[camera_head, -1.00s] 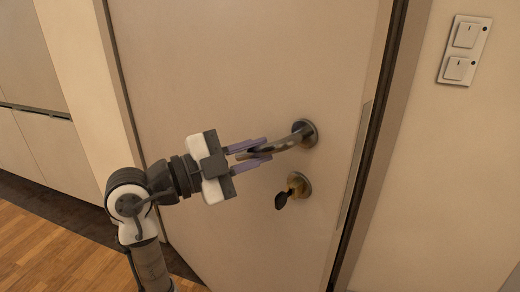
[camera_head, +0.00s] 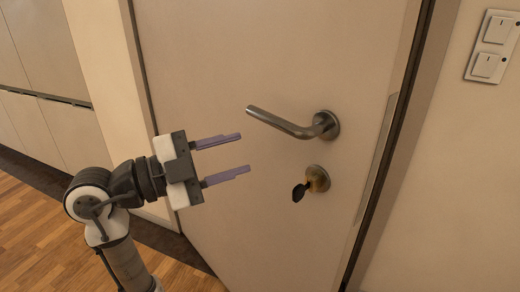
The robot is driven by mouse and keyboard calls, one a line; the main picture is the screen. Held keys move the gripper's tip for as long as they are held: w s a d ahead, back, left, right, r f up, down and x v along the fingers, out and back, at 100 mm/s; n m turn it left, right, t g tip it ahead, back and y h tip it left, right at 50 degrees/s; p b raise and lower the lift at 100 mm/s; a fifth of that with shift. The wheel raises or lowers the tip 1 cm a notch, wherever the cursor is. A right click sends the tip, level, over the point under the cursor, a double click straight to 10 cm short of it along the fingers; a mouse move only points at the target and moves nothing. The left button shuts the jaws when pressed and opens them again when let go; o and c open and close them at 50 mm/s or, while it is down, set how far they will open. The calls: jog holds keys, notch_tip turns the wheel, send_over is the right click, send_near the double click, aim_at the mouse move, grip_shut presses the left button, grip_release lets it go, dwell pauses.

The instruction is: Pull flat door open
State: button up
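The flat beige door (camera_head: 230,60) fills the middle of the view. Its metal lever handle (camera_head: 290,125) sits near the right edge, with the free end pointing left. A brass lock with a dark key (camera_head: 317,179) is below the handle. A pale edge strip (camera_head: 378,160) shows along the door's right side, beside the dark frame gap; I cannot tell surely how far the door stands open. My gripper (camera_head: 244,153) is open and empty, its two purple fingers apart, left of and below the handle and not touching it.
A light switch panel (camera_head: 493,46) is on the wall at the right. Pale handleless cabinets (camera_head: 50,130) stand at the far left. The wooden floor (camera_head: 35,220) is clear at the lower left.

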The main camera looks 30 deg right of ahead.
jog(key=a, duration=0.5)
jog(key=shift+w+a+f, duration=0.15)
jog(key=shift+a, duration=0.25)
